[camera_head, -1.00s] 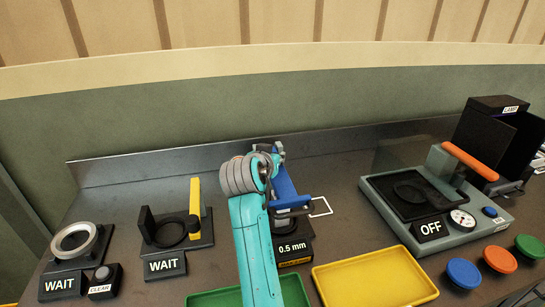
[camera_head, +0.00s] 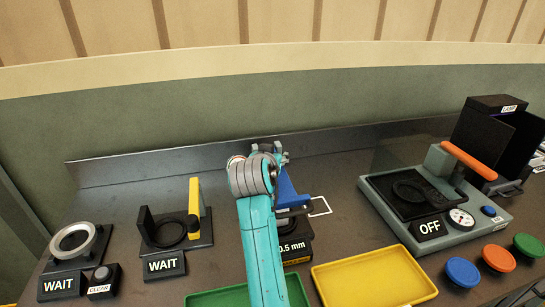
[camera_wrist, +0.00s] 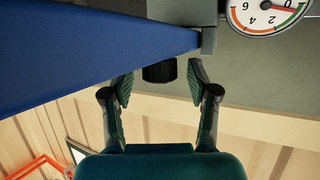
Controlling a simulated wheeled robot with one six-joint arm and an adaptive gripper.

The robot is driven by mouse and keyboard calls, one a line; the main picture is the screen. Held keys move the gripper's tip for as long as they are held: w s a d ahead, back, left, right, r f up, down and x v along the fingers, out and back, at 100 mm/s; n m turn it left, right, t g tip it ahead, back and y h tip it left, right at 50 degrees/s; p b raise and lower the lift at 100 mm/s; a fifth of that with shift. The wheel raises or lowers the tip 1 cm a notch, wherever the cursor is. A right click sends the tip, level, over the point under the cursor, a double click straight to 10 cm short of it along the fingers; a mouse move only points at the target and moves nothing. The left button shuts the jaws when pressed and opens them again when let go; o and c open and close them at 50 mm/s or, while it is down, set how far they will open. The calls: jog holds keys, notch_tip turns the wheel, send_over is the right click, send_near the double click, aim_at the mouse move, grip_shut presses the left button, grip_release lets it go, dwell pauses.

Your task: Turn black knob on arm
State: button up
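The black knob (camera_wrist: 160,71) shows in the wrist view as a short dark cylinder at the end of a grey block beside the blue arm (camera_wrist: 90,58). My gripper (camera_wrist: 161,80) is open, with one finger on each side of the knob and a visible gap on both sides. In the head view, the blue arm (camera_head: 289,192) stands over a black base with a "0.5 mm" display (camera_head: 292,246). My teal arm covers part of this device, and the knob is hidden there. My gripper's fingers are mostly hidden behind my wrist in that view.
A round gauge (camera_wrist: 265,12) is at the wrist view's top right. Two "WAIT" stations (camera_head: 62,285) (camera_head: 164,265) stand left. A yellow tray (camera_head: 375,280) and green tray (camera_head: 225,298) lie in front. A grey press marked "OFF" (camera_head: 430,229) stands right, near coloured buttons (camera_head: 463,271).

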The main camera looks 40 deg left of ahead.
jog(key=shift+s, duration=0.1)
jog(key=v, duration=1.1)
jog(key=shift+s+d+r, duration=0.15)
jog(key=shift+s+d, duration=0.05)
jog(key=shift+s, duration=0.15)
